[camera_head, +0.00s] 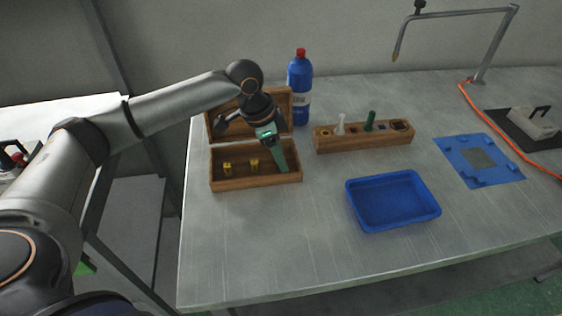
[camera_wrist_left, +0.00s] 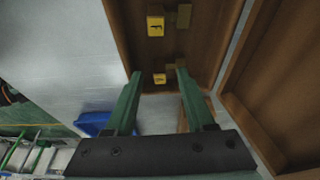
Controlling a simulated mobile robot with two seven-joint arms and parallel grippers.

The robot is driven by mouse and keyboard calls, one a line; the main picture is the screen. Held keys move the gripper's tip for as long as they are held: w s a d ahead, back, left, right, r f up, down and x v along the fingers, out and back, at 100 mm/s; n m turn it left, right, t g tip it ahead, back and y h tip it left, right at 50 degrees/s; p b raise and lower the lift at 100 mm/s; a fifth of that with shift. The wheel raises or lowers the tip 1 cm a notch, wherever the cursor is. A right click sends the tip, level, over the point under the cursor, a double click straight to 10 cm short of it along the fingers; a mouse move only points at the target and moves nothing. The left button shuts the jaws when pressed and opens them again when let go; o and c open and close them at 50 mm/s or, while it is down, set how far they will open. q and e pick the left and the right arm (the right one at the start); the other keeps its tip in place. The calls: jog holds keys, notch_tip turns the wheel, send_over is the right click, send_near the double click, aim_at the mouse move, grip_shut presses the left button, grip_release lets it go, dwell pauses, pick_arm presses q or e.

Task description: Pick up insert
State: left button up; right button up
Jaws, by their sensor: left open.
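An open wooden box (camera_head: 256,184) stands at the table's left, its lid raised at the back. Two small yellow inserts stand in it, a left one (camera_head: 227,168) and a right one (camera_head: 254,164). My left gripper (camera_head: 282,168) is open and reaches down into the right part of the box, to the right of both inserts. In the left wrist view, a yellow insert (camera_wrist_left: 160,78) appears between my open fingertips (camera_wrist_left: 158,74), with nothing gripped. Another yellow insert (camera_wrist_left: 155,25) lies farther up that view. My right gripper is out of view.
A blue bottle (camera_head: 300,88) stands behind the box. A wooden holder (camera_head: 365,142) with small tools is to the right. A blue tray (camera_head: 392,226) lies in front of it. A blue mat (camera_head: 456,167) and a metal stand are farther right. The front left table is clear.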

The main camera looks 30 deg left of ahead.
pick_arm(q)
jog(key=shift+c, duration=0.2)
grip_shut()
jog(key=shift+r, duration=0.15)
dwell(0.4)
